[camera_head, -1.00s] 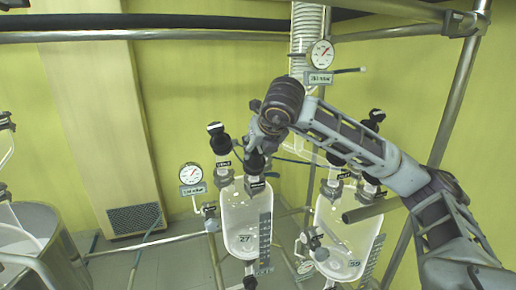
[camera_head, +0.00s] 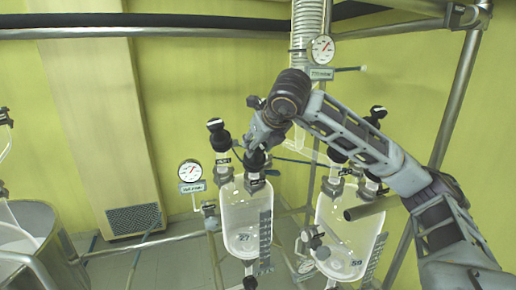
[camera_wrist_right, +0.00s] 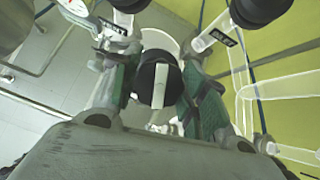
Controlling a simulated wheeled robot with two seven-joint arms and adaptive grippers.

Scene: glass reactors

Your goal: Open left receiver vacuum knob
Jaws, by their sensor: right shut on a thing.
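The left receiver (camera_head: 241,216) is a clear glass vessel hanging low in the middle of the head view, with two black knobs on its top. The right-hand knob (camera_head: 254,161) sits at my right gripper (camera_head: 259,142). In the right wrist view this black knob, with a white strip across it (camera_wrist_right: 158,84), lies between the two fingers of my right gripper (camera_wrist_right: 160,92), which is shut on it. The other black knob (camera_head: 219,135) stands on the left neck, tilted and apart from my fingers. My wrist partly hides the area above. My left gripper is not in view.
A second glass receiver (camera_head: 349,235) with its own black knobs hangs to the right, under my right arm. A round gauge (camera_head: 190,171) is left of the left receiver. Another gauge (camera_head: 322,48) is above. Metal frame pipes (camera_head: 455,100) run around.

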